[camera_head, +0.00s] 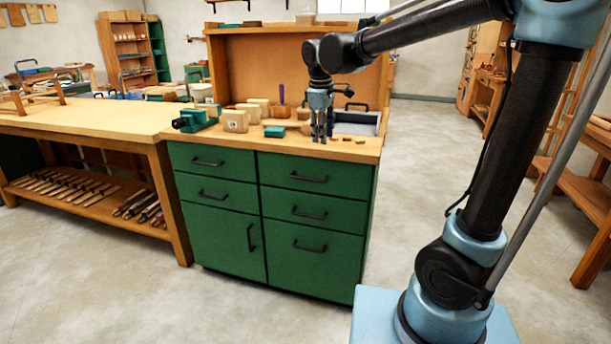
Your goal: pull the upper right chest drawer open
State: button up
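The green chest (225,230) stands in the middle with a wooden top. Its upper right drawer (335,181) is closed, its front flush with the others, with a black bar handle (309,179). My gripper (319,138) points down over the right part of the chest top, above and slightly right of that handle in the picture. It appears apart from the handle. Its fingers are small and dark here, and their gap is not clear. Whether it touches anything on the top cannot be told.
Wooden blocks (235,121), a teal vise (194,121) and a grey tray (356,123) stand on the chest top. A wooden workbench (90,119) adjoins at left. Floor (270,317) in front of the chest is clear. Shelving (590,180) stands at far right.

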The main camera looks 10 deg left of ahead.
jog(key=n, duration=0.2)
send_near(305, 178)
jog(key=f, duration=0.2)
jog(key=w+f, duration=0.1)
jog(key=f, duration=0.2)
jog(key=w+f, duration=0.1)
jog(key=f, duration=0.1)
jog(key=shift+f, duration=0.4)
grip_shut()
